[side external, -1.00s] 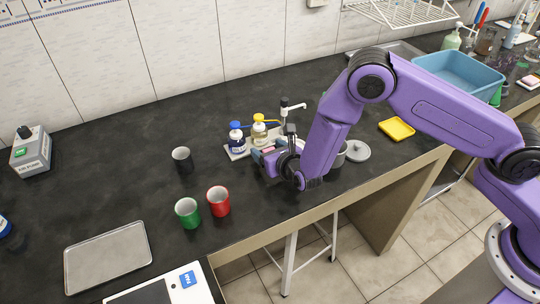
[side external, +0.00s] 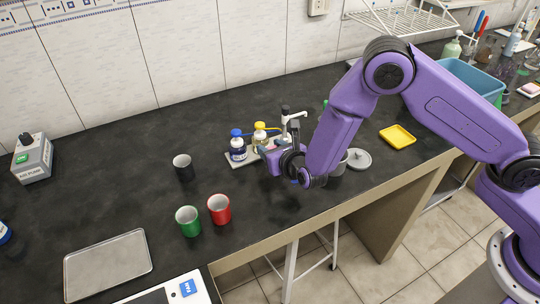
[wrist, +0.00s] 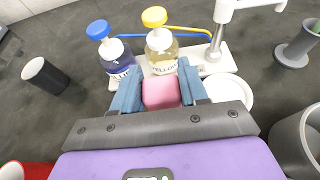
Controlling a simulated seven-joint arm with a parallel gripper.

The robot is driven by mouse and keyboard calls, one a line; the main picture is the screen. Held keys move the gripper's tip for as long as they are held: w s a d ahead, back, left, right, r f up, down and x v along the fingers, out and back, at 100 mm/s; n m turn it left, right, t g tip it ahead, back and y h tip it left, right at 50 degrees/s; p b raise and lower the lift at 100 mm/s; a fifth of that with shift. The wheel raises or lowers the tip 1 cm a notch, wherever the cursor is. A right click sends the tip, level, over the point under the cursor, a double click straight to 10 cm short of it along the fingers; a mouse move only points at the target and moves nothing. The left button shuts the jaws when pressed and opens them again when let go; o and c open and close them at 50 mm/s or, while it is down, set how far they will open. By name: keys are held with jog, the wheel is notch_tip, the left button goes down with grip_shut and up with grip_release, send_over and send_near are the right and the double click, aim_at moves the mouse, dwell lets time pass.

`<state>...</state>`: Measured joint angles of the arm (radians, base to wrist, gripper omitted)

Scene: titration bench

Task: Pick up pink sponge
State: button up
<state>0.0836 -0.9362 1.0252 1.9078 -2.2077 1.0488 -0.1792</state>
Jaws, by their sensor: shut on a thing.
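The pink sponge (wrist: 162,93) is a small block between the two blue fingers of my gripper (wrist: 161,88) in the wrist view. The fingers press on its left and right sides, so the gripper is shut on it. In the side external view my gripper (side external: 271,151) is close to the bottle stand, and the arm and wrist hide most of the sponge. From these views I cannot tell how far the sponge is above the bench.
A blue-capped bottle (wrist: 117,58) and a yellow-capped bottle (wrist: 160,50) stand just beyond the fingers. A white round dish (wrist: 230,92) is to their right. Black (side external: 183,168), green (side external: 188,221) and red (side external: 219,209) cups stand left. A metal tray (side external: 108,264) lies front left.

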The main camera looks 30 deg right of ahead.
jog(key=s+d+r, duration=0.2)
jog(key=s+r, duration=0.4)
jog(key=r, duration=0.1)
jog(key=s+d+r, duration=0.3)
jog(key=s+r, duration=0.3)
jog(key=r, duration=0.1)
jog(key=shift+s+d+r, duration=0.15)
jog(key=shift+d, duration=0.15)
dwell(0.3)
send_over(285, 184)
notch_tip(285, 184, down, 10)
jog(key=shift+f, duration=3.05)
jog(key=shift+f, duration=1)
